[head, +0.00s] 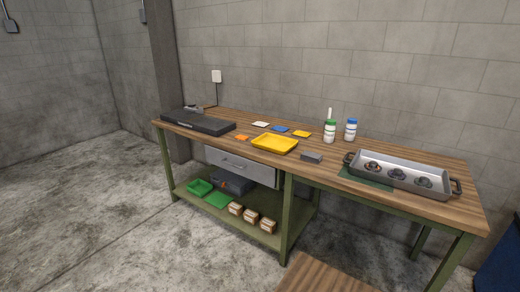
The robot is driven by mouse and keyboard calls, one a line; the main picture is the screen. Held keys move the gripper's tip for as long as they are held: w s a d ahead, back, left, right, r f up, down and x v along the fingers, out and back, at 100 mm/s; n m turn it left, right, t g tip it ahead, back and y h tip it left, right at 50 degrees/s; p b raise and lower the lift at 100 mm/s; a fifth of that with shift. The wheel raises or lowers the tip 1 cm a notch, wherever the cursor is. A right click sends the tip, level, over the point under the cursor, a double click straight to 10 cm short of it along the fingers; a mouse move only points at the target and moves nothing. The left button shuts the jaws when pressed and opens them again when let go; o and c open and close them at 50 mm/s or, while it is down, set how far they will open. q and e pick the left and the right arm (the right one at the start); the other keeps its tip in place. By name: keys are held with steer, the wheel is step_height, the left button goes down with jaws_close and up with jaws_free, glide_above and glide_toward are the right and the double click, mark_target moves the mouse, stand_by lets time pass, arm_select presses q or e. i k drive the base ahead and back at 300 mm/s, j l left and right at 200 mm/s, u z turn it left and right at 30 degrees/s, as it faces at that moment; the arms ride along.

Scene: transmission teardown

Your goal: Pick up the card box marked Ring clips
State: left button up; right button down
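Several small card boxes stand in a row on the lower shelf of the workbench. The left box (236,208), the middle box (251,216) and the right box (267,226) are brown with pale labels. The labels are too small to read, so I cannot tell which is marked Ring clips. Neither of my grippers shows in the head view.
The boxes sit near the front edge of the lower shelf (262,238), left of a green table leg (287,220). Green trays (199,187) and a dark grey crate (232,183) are left of and behind them. A drawer (240,167) hangs above.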

mark_target(236, 209)
steer(key=i+j+z, duration=0.2)
steer(key=z, duration=0.3)
steer(key=i+j+z, duration=0.15)
steer(key=z, duration=0.3)
steer(key=j+z, duration=0.5)
steer(key=i+l, duration=0.05)
steer(key=l, duration=0.05)
